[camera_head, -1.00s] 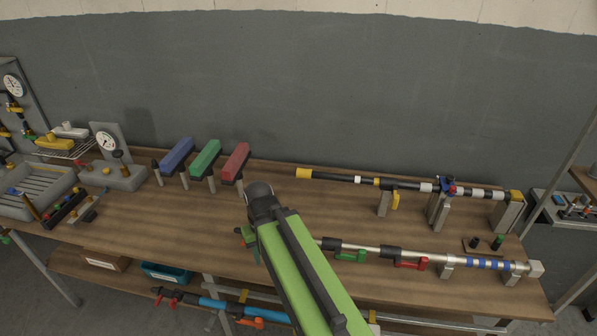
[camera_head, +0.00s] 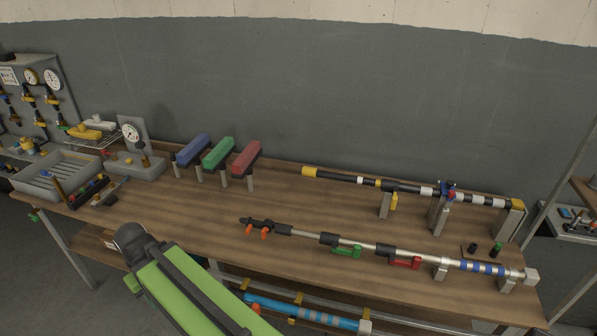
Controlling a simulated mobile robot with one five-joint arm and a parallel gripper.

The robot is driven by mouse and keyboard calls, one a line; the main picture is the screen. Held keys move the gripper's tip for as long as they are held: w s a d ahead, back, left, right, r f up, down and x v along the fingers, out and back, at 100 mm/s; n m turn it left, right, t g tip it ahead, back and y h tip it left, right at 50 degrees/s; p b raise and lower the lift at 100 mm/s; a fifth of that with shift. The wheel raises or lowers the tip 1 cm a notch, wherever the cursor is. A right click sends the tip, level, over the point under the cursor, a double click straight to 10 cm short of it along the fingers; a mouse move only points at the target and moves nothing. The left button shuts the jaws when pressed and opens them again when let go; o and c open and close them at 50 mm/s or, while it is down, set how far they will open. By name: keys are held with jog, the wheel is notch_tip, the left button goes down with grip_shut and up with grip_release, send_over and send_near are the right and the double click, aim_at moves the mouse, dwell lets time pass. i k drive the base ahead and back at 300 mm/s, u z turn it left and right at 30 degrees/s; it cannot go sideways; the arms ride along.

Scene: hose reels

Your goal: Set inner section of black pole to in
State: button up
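The black pole (camera_head: 337,177) lies across stands at the back right of the bench. It has a yellow end cap at its left, white and yellow bands, a yellow lever (camera_head: 394,201) hanging near its middle, and a blue and red clamp (camera_head: 447,190) further right. A thinner section shows at its left part; how far it extends is hard to tell. My arm (camera_head: 190,290) is at the lower left, in front of the bench and well apart from the pole. My gripper's fingers do not show in the view.
A silver pole (camera_head: 370,247) with green and red levers lies in front of the black pole. Blue, green and red blocks (camera_head: 218,153) stand on posts at the back. A grey tray (camera_head: 60,176) and gauge stand left. The bench's middle left (camera_head: 190,215) is clear.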

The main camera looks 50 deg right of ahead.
aim_at(307, 170)
jog(key=u, duration=0.1)
jog(key=k, duration=1.25)
jog(key=z, duration=0.75)
jog(key=i, duration=0.6)
jog(key=u, duration=0.1)
